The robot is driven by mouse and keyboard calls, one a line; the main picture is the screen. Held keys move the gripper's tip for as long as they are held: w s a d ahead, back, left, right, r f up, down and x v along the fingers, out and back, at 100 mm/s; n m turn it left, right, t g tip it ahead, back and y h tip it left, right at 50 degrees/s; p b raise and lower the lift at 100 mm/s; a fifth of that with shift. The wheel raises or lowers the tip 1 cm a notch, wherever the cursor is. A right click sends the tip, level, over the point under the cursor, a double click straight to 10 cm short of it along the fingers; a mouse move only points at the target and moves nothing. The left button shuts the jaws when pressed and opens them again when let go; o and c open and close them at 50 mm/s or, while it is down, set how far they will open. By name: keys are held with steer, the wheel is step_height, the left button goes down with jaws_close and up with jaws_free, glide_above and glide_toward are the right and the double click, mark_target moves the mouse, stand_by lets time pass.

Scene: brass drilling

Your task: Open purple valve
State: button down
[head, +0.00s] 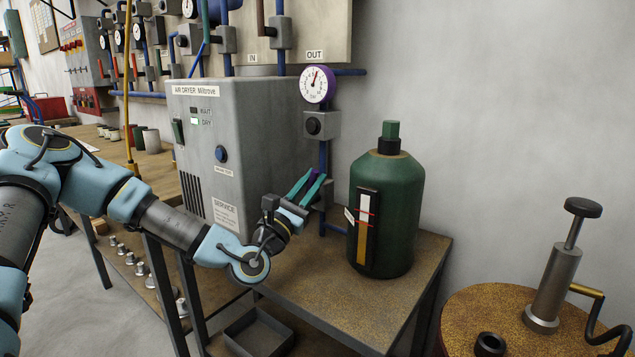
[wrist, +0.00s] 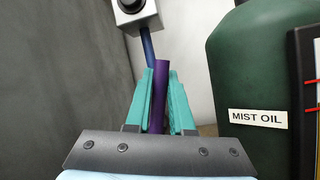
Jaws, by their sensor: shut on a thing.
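The purple valve handle (wrist: 161,84) stands between the teal fingers of my gripper (wrist: 161,73) in the wrist view. The fingers are shut on it, one on each side. In the wrist view the handle looks nearly in line with the blue pipe (wrist: 148,46) behind it. In the head view my gripper (head: 314,180) is at the blue pipe right of the air dryer, and only a little purple (head: 313,174) shows between the fingers. The valve body is mostly hidden behind the gripper.
The grey air dryer (head: 240,125) stands close on the left. A green mist oil bottle (head: 398,210) stands close on the right, on the bench (head: 350,305). A round gauge (head: 317,84) and a grey box with a black knob (head: 320,125) sit above on the pipe.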

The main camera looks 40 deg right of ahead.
steer(key=shift+w+a+r+n+t+y, duration=0.1)
steer(key=shift+w+n+t+y, duration=0.3)
steer(key=shift+n, duration=0.45)
steer(key=shift+w+a+f+n+t+y, duration=0.15)
steer(key=shift+n+t, duration=0.3)
steer(key=shift+n, duration=0.45)
steer(key=shift+w+r+n+t+y, duration=0.15)
steer(key=shift+w+n+t+y, duration=0.2)
steer(key=shift+n, duration=0.5)
steer(key=shift+t, duration=0.3)
steer(key=c, duration=0.8)
jaws_free()
steer(key=shift+a, duration=0.1)
steer(key=b+v, duration=0.2)
steer(key=v, duration=0.8)
steer(key=shift+s+a, duration=0.1)
steer(key=shift+a, duration=0.2)
steer(key=shift+f, duration=0.2)
